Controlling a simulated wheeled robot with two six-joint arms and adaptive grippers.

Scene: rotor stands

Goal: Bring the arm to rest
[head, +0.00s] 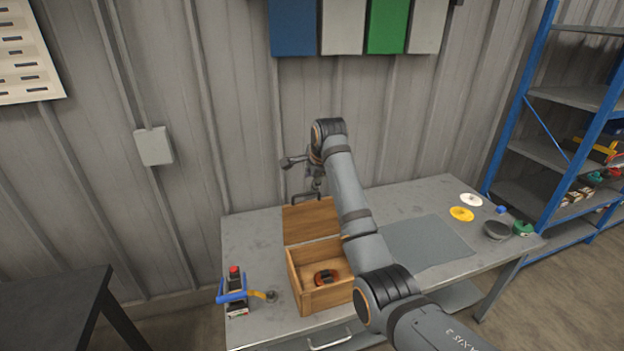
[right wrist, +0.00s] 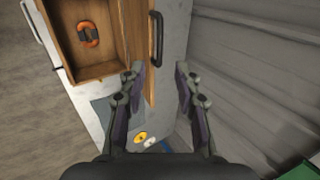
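My right arm comes in from the lower right in the head view and reaches over the table to the wall side. My right gripper (head: 301,178) is above the far edge of the wooden box's raised lid (head: 311,220). In the right wrist view its two fingers (right wrist: 160,72) are apart, with nothing between them. A dark handle (right wrist: 156,38) on the lid shows beyond the fingertips. The open wooden box (head: 322,297) stands on the grey table (head: 252,246), and an orange and black ring-shaped part (head: 326,277) lies inside. My left gripper is not in view.
A blue, red and yellow device (head: 235,290) stands left of the box. A grey mat (head: 425,242), white disc (head: 470,199), yellow disc (head: 461,214) and dark bowl (head: 496,229) lie to the right. The corrugated wall (head: 240,120) is close behind; blue shelving (head: 535,115) stands right.

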